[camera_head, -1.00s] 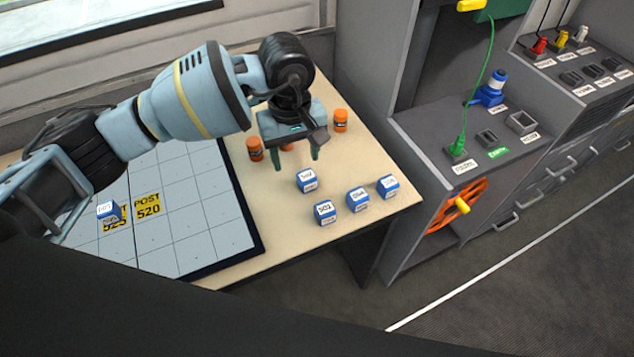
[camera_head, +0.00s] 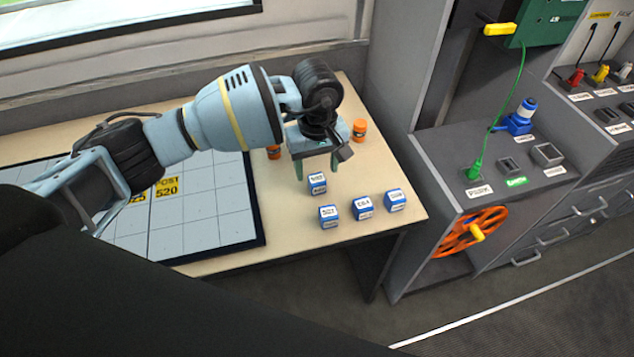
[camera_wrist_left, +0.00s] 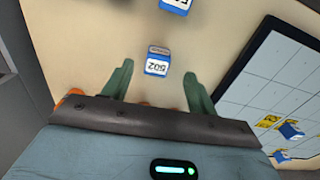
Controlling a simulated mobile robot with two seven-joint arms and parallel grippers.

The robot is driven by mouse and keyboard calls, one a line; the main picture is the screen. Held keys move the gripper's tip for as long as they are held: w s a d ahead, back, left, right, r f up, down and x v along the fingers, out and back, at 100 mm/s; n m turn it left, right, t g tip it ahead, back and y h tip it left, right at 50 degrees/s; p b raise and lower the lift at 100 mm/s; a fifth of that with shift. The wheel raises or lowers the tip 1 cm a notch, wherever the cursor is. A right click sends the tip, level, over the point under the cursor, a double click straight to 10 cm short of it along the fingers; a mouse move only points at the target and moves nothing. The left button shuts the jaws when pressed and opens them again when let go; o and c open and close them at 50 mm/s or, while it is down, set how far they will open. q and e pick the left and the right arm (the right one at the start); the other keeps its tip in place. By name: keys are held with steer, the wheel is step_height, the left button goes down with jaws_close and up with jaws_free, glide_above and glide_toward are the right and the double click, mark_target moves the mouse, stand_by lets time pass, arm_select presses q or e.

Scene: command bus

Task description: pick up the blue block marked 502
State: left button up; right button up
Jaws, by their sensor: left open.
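The blue block marked 502 (camera_wrist_left: 157,66) has white labels and sits upright on the beige table. In the left wrist view it lies just beyond the fingertips, in line with the gap between them. My left gripper (camera_wrist_left: 157,84) is open and empty. In the head view the left gripper (camera_head: 316,169) hangs right behind and above the nearest blue block (camera_head: 317,184), which matches the 502 block by position; its label is too small to read surely there. No contact shows. My right gripper is not in view.
Several other blue blocks, at front (camera_head: 328,217), middle (camera_head: 362,209) and right (camera_head: 395,201), stand near the table's (camera_head: 290,232) front right. Orange bottles (camera_head: 359,130) stand behind the gripper. A gridded board (camera_head: 205,215) lies at left. A grey console (camera_head: 440,160) stands at right.

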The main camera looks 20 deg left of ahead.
mark_target(317, 179)
arm_select(q)
steer(key=shift+w+f, duration=0.2)
steer(key=shift+f, duration=1.35)
steer(key=shift+w+f, duration=0.15)
steer(key=shift+f, duration=1.35)
steer(key=c, duration=1.1)
steer(key=shift+o, duration=0.2)
steer(key=shift+r, duration=0.1)
steer(key=shift+r, duration=0.5)
step_height(317, 179, up, 2)
steer(key=shift+r, duration=0.25)
steer(key=s+a, duration=0.1)
steer(key=s, duration=0.4)
steer(key=s+a+r, duration=0.1)
steer(key=s+a, duration=0.1)
steer(key=s, duration=0.3)
steer(key=s+a, duration=0.1)
steer(key=s, duration=0.4)
steer(key=shift+s+a+r, duration=0.15)
steer(key=shift+a, duration=0.25)
